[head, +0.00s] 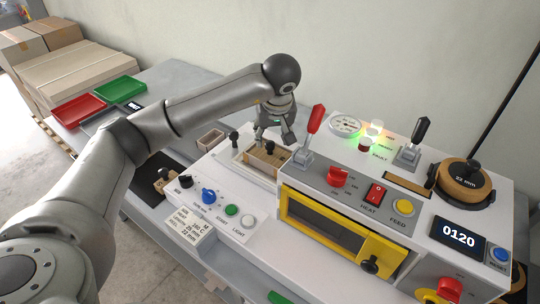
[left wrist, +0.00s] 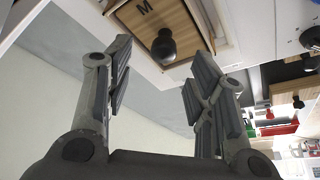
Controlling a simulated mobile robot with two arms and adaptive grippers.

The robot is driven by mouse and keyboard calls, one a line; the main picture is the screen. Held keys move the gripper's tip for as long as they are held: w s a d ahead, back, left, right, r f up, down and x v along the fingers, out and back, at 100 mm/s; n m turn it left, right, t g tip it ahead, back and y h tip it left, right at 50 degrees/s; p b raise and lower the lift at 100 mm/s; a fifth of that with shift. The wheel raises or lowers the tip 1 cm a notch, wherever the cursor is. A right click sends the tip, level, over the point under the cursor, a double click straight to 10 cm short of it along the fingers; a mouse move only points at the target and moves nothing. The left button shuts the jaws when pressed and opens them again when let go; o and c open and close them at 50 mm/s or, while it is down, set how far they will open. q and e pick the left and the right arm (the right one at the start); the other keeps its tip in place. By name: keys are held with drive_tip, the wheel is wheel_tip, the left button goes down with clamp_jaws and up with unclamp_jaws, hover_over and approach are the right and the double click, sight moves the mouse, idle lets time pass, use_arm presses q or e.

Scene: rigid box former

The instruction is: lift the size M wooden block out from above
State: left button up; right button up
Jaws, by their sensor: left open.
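The size M wooden block (head: 262,162) sits in a white-framed recess in the machine's top, left of the red-handled lever. The left wrist view shows the letter M on the pale wood of the block (left wrist: 176,22), with a round black knob (left wrist: 163,46) standing from it. My left gripper (head: 274,138) is over the block, pointing down, its fingers apart. In the left wrist view the knob lies between and beyond the open fingers (left wrist: 161,70), and nothing is held. Any contact with the knob cannot be made out. My right gripper is not in view.
The red-handled lever (head: 313,124) stands close right of my left gripper. Another knobbed wooden block (head: 164,183) lies on a dark mat at left. Red (head: 78,109) and green (head: 120,89) trays are at the back left. A black-handled lever (head: 415,140) stands farther right.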

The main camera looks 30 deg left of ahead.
sight(270, 142)
use_arm(q)
drive_tip(key=x, duration=0.2)
drive_tip(key=p+x, duration=0.1)
drive_tip(key=x, duration=0.1)
drive_tip(key=shift+s+a+f, duration=0.1)
drive_tip(key=shift+s+f, duration=0.05)
drive_tip(key=shift+s, duration=0.05)
drive_tip(key=shift+w+a+f, duration=0.1)
drive_tip(key=shift+w+f, duration=0.1)
drive_tip(key=shift+f, duration=0.15)
clamp_jaws()
